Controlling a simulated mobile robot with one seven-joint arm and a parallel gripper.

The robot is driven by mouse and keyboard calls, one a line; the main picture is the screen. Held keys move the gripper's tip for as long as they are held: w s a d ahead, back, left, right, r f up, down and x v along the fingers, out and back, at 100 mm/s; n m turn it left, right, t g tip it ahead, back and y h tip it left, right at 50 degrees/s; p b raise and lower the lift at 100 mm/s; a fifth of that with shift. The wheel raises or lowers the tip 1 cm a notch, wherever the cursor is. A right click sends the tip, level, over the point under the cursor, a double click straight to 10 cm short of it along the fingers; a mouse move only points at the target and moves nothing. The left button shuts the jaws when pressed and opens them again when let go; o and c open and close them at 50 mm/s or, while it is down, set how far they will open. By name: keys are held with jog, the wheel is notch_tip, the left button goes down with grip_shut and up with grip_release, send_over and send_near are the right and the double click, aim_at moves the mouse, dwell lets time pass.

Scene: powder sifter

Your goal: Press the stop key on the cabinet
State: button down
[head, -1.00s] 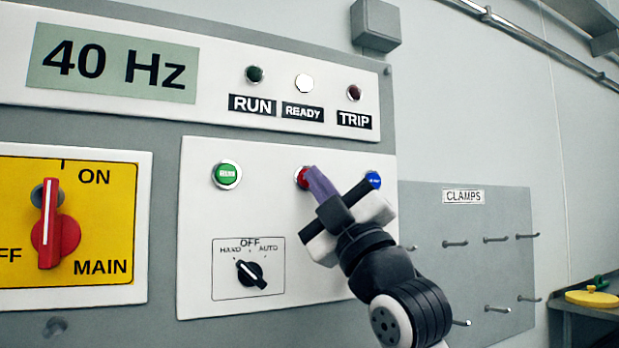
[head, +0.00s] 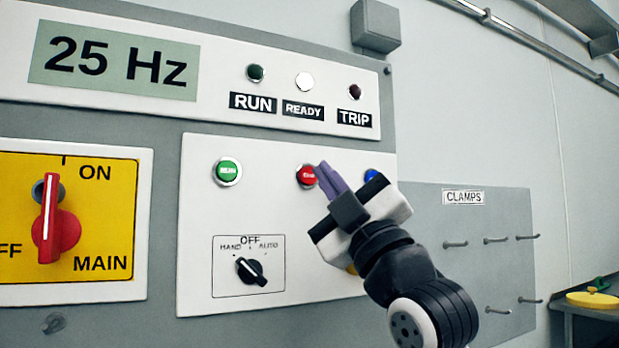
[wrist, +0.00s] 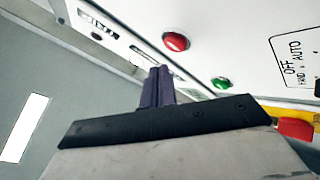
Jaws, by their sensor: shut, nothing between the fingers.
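The red stop key (head: 306,176) sits on the white panel of the cabinet, between the green key (head: 228,172) and the blue key (head: 371,175). My gripper (head: 326,168) is shut and empty, its purple fingertips just right of the red key in the head view. The red key is now mostly uncovered, and the fingers look apart from it. In the wrist view the red key (wrist: 176,41) stands out from the panel, up and right of the shut fingers (wrist: 159,72). The display (head: 115,60) reads 25 Hz. My gripper partly hides the blue key.
A yellow main switch plate (head: 100,215) with a red handle (head: 57,232) is at left. A black selector knob (head: 250,270) is below the green key. RUN, READY and TRIP lamps are above; READY is white. A clamps board (head: 470,230) with pegs is at right.

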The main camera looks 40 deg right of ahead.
jog(key=s, duration=0.2)
jog(key=s+a, duration=0.1)
jog(key=shift+s+b, duration=0.35)
jog(key=shift+d, duration=0.1)
dwell(0.6)
